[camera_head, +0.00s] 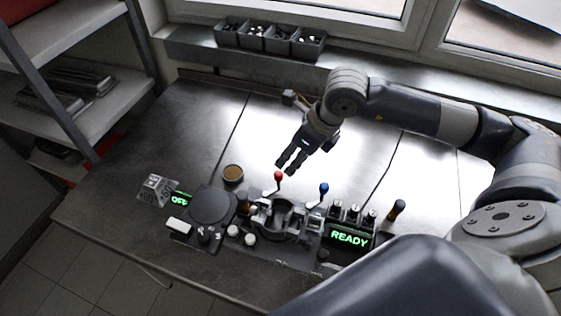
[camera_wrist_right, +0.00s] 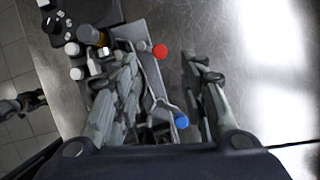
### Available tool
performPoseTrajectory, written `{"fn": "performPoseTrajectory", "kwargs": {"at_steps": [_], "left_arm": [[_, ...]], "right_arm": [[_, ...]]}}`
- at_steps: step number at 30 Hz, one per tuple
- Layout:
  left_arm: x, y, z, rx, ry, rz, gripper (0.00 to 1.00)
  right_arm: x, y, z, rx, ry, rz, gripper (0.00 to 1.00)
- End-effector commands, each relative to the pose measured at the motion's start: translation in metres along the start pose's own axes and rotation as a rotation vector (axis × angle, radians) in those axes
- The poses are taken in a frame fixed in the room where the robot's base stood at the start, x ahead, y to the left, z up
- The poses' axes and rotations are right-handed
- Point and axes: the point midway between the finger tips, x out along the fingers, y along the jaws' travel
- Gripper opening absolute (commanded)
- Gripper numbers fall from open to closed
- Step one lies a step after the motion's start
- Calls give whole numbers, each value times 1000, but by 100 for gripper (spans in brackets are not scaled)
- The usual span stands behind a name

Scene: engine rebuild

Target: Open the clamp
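The clamp (camera_head: 279,214) is a grey metal fixture on the bench, with a red-knobbed lever (camera_head: 278,177) and a blue-knobbed lever (camera_head: 323,189) standing up from it. My right gripper (camera_head: 285,169) is above the bench behind the clamp, fingers pointing down, close to the red knob in the picture. In the right wrist view my right gripper (camera_wrist_right: 160,75) is open and empty. The red knob (camera_wrist_right: 160,51) and blue knob (camera_wrist_right: 181,121) appear between its fingers, apart from them. The left finger hides part of the fixture. My left gripper does not show.
A green READY display (camera_head: 349,238) is right of the clamp, near a dark-handled tool (camera_head: 396,209). A round dark plate (camera_head: 212,204), an OFF display (camera_head: 180,199) and a brown-topped cup (camera_head: 233,174) are left. Bins (camera_head: 270,39) sit on the sill. The bench behind is mostly clear.

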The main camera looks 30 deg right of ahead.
Motion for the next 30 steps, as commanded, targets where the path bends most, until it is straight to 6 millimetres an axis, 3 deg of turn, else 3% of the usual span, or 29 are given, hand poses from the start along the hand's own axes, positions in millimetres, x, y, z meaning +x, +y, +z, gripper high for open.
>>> {"fn": "performPoseTrajectory", "kwargs": {"at_steps": [3,7,15,20,27,30], "left_arm": [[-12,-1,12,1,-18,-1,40],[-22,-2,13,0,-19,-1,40],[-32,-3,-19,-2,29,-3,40],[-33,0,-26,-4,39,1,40],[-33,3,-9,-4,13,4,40],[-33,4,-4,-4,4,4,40]], "right_arm": [[20,1,1,2,4,5,39],[46,2,1,3,3,6,39],[84,1,0,2,1,3,39],[91,1,0,1,-1,2,39],[92,1,0,0,-1,2,39],[92,1,0,0,-1,2,17]]}}
